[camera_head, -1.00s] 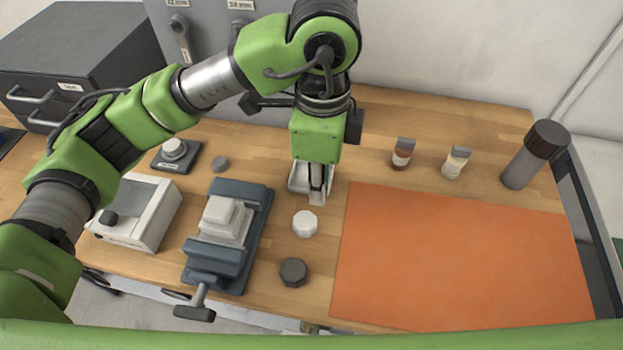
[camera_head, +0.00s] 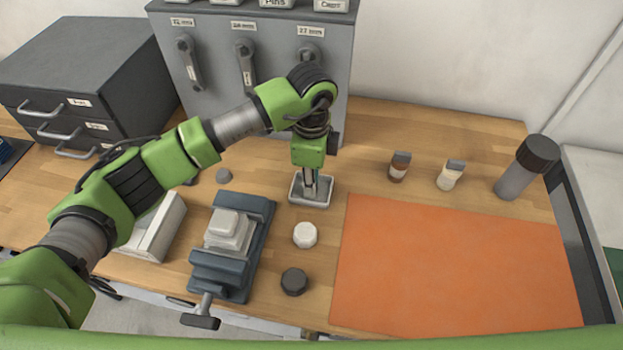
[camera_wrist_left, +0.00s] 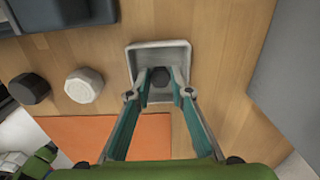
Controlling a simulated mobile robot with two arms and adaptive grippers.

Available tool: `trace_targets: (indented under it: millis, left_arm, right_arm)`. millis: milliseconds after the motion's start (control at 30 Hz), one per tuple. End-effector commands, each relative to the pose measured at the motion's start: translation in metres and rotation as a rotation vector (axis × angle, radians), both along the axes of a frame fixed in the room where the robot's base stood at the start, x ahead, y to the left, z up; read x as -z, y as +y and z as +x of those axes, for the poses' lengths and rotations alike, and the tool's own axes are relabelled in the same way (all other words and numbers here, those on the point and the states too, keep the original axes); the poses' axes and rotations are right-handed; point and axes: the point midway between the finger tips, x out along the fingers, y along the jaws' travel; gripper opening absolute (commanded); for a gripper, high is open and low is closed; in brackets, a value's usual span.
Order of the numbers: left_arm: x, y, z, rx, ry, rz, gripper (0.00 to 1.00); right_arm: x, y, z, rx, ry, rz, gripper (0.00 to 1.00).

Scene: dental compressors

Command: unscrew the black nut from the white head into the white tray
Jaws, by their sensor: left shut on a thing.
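A small dark nut (camera_wrist_left: 159,78) shows between my left gripper's fingertips in the left wrist view. My left gripper (camera_head: 310,193) points down over the white tray (camera_head: 328,205) and is shut on this nut. The tips are within the tray's outline, and the tray's rim shows in the wrist view (camera_wrist_left: 160,46). I cannot tell whether the nut touches the tray floor. The white head (camera_head: 229,226) is a stepped white block held in the blue-grey vise (camera_head: 221,268), left of the tray. No nut shows on its top. My right gripper is out of view.
An orange mat (camera_head: 450,265) is at right. A grey cabinet (camera_head: 275,50) is at the back.

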Motion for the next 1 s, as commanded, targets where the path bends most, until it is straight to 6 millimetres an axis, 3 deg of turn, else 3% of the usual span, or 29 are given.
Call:
trace_targets:
  millis: [367,400,800,1000]
  left_arm:
    - [0.007,0.0,0.0,0.0,-0.001,0.0,0.0]
    - [0.005,0.0,0.0,0.0,-0.001,0.0,0.27]
    - [-0.002,0.0,0.001,0.0,-0.003,-0.002,0.27]
    - [-0.037,-0.001,0.001,0.001,-0.007,-0.002,0.27]
  right_arm:
    - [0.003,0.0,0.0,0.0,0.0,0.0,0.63]
    - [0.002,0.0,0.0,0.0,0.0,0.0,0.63]
    - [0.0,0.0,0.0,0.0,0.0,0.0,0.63]
    - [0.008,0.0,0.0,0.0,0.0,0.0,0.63]
